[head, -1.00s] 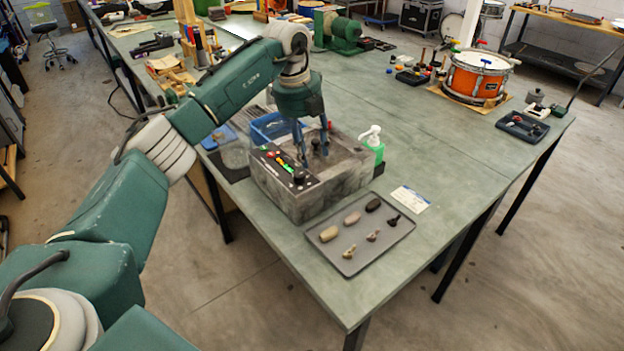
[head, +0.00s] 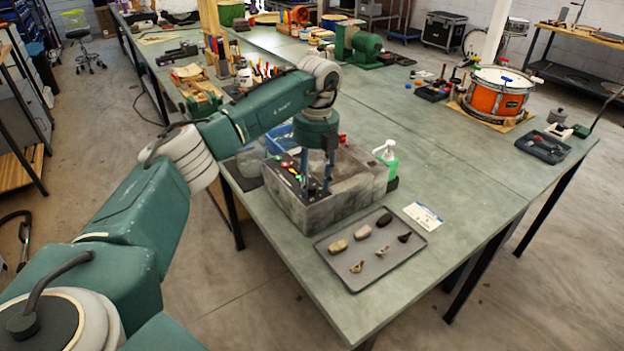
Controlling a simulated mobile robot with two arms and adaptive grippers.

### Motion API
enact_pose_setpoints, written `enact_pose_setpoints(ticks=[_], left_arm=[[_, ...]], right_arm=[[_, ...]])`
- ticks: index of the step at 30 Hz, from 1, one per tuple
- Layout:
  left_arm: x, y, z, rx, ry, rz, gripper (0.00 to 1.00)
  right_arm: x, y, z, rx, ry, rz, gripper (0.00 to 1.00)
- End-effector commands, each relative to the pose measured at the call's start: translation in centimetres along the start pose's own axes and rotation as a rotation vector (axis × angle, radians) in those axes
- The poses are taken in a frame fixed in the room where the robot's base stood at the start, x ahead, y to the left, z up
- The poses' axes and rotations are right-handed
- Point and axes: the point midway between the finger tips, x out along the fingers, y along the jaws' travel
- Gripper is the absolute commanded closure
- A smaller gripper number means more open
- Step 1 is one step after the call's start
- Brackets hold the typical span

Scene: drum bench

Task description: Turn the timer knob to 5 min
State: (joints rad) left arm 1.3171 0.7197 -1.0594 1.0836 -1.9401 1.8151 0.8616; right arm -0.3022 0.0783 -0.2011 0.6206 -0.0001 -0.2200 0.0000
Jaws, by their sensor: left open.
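A grey box-shaped unit (head: 345,190) stands on the green bench, with a dark control panel along its left side. Coloured marks (head: 290,168) show on the panel. My left gripper (head: 315,192) points straight down over the near end of this panel, its two blue fingers apart. The timer knob cannot be made out now; the fingers cover the part of the panel where a dark knob showed earlier. I cannot tell whether the fingers touch it. My right gripper is out of view.
A grey tray (head: 345,272) with several small stones and dark pieces lies in front of the unit. A green-and-white pump bottle (head: 388,158) stands at its right, and a white card (head: 423,216) lies beyond the tray.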

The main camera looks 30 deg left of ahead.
Motion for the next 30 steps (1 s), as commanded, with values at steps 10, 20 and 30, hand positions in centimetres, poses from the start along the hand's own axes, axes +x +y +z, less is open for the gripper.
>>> enact_pose_setpoints(ticks=[10, 20, 30], left_arm=[[0.76, 0.01, -0.01, 0.0, 0.0, 0.0, 0.57], [0.74, 0.01, -0.02, 0.0, 0.0, 0.0, 1.0], [0.69, 0.0, -0.02, 0.06, -0.003, 0.0, 1.0]], right_arm=[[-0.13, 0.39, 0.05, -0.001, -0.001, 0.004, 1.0], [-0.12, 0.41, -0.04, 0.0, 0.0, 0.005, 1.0], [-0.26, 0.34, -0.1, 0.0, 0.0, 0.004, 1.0]])
